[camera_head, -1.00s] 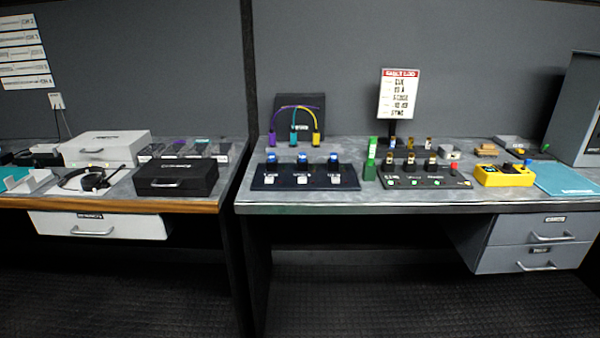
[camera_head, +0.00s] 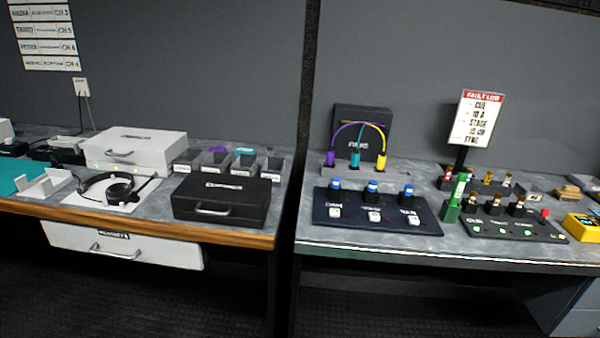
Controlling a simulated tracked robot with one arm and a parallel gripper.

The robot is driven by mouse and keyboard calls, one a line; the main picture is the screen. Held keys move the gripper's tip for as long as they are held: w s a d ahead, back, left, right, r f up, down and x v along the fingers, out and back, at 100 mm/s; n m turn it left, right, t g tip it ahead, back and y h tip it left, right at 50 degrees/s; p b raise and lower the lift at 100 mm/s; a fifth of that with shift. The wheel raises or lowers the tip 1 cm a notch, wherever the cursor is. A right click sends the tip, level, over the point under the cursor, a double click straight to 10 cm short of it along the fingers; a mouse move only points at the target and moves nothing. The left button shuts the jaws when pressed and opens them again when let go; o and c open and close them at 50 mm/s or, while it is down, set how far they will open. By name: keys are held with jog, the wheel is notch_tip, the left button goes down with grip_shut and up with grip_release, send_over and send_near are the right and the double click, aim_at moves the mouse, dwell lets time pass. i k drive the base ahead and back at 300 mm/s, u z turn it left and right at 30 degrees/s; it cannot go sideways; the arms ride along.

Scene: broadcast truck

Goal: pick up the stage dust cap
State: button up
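A dark navy panel (camera_head: 372,222) lies on the right desk, near its front left. Three blue caps stand upright in a row along its back edge: a left cap (camera_head: 336,185), a middle cap (camera_head: 372,187) and a right cap (camera_head: 407,191). A white label sits in front of each cap. The lettering is too small to read surely, so I cannot tell which cap is marked stage. My gripper is not in view.
Behind the panel stands a black box (camera_head: 362,118) with purple, teal and yellow cables. A green bottle-like item (camera_head: 453,205) and a black button panel (camera_head: 515,225) are to the right. A fault sign (camera_head: 476,118) stands behind. The left desk holds a black case (camera_head: 222,198) and headset (camera_head: 118,190).

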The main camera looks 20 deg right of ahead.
aim_at(371, 188)
jog(key=u, duration=0.15)
jog(key=i, duration=1.4)
jog(key=z, duration=0.7)
jog(key=i, duration=0.4)
jog(key=z, duration=0.25)
